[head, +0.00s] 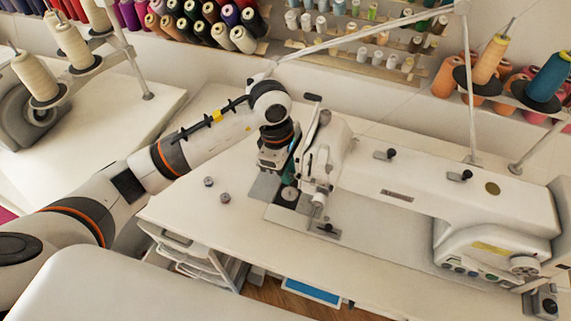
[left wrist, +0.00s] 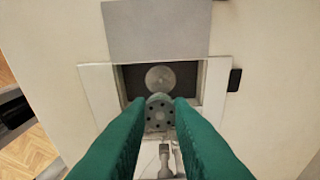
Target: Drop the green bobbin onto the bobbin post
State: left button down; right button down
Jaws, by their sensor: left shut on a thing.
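My left gripper (head: 289,168) is over the left end of the sewing machine, its green fingers pointing down. In the left wrist view, my left gripper (left wrist: 160,106) is shut on a small round bobbin (left wrist: 159,112) with a ring of dark holes. The bobbin looks grey-green here, and its rim lies between the fingertips. Beyond it, a round metal disc (left wrist: 160,77) with a small centre sits in a dark rectangular opening (left wrist: 189,76); this looks like the bobbin post's place. The bobbin appears slightly nearer the camera and below the disc in the picture. The gap between them cannot be told.
The white sewing machine (head: 430,197) stands just right of the gripper, its head close to the fingers. Two small grey bobbins (head: 208,181) (head: 225,197) lie on the white table (head: 190,222) to the left. Thread racks (head: 350,62) line the back wall.

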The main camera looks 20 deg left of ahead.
aim_at(288, 194)
pick_arm(q)
jog(key=shift+f+b, duration=0.3)
jog(key=shift+f, duration=0.35)
jog(key=shift+d+f+b, duration=0.1)
jog(key=shift+f+b, duration=0.75)
jog(key=shift+f, duration=0.6)
jog(key=shift+w+f+b, duration=0.1)
jog(key=shift+f+b, duration=0.4)
jog(key=shift+b, duration=0.1)
jog(key=shift+f, duration=0.2)
jog(key=shift+a+f+b, duration=0.25)
jog(key=shift+f+b, duration=0.25)
jog(key=shift+b, duration=0.25)
